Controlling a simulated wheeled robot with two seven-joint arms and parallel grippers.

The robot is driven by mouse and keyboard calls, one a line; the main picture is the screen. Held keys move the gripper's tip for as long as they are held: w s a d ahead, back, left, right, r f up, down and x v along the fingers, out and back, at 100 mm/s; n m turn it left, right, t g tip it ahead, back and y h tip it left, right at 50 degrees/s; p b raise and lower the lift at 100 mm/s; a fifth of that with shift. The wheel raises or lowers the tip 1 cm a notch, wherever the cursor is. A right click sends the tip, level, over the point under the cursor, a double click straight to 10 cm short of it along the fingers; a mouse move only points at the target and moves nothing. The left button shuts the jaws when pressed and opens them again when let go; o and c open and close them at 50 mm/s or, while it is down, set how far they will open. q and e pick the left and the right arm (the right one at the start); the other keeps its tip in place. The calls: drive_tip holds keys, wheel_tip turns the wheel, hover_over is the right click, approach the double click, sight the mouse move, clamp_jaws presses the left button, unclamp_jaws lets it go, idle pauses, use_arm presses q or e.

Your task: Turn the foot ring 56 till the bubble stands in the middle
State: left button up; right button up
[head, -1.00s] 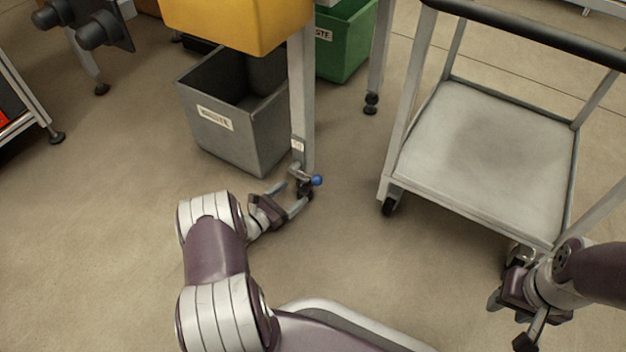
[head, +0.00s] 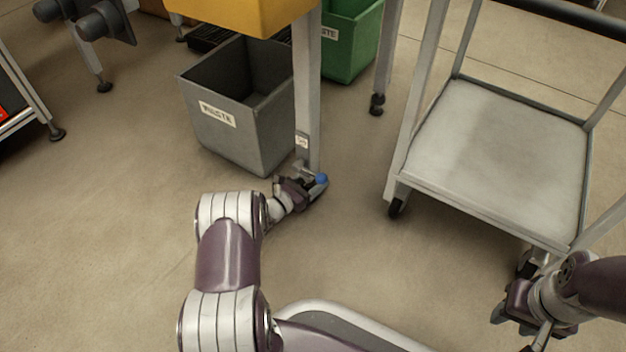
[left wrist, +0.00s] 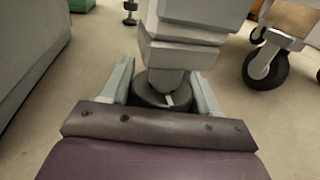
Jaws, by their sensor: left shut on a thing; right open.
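The foot ring (left wrist: 150,90) is a dark round collar with a pale mark, low on a grey table leg (head: 308,95). My left gripper (left wrist: 163,92) has one finger on each side of the ring and is shut on it. In the head view the left gripper (head: 314,190) is at the foot of this leg and mostly hides the ring. A small label (head: 302,140) is on the leg, too small to read. A blue ball knob (head: 321,179) shows just above the gripper. My right gripper (head: 518,322) is open and empty at the lower right. I see no bubble.
A grey waste bin (head: 245,125) stands close to the left of the leg, with a yellow box (head: 235,15) above. A green bin (head: 350,45) is behind. A wheeled cart (head: 490,150) stands to the right. Bare floor lies between leg and cart.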

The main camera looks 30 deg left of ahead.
use_arm(q)
drive_tip(key=m+g+h, duration=0.1)
drive_tip(key=h, duration=0.1)
drive_tip(key=m+g+h, duration=0.1)
drive_tip(key=m+h, duration=0.1)
drive_tip(key=m+g+h, duration=0.1)
drive_tip(key=h, duration=0.1)
drive_tip(key=shift+s+d+m+g, duration=0.2)
drive_tip(key=shift+d+m+g, duration=0.1)
drive_tip(key=shift+d, duration=0.05)
drive_tip(key=o, duration=1)
drive_tip(key=shift+c, duration=0.2)
drive_tip(key=p+v, duration=0.1)
drive_tip(key=v, duration=1.1)
drive_tip(key=shift+s+a+f, duration=0.1)
drive_tip(key=shift+s+a, duration=0.15)
drive_tip(key=shift+a, duration=0.05)
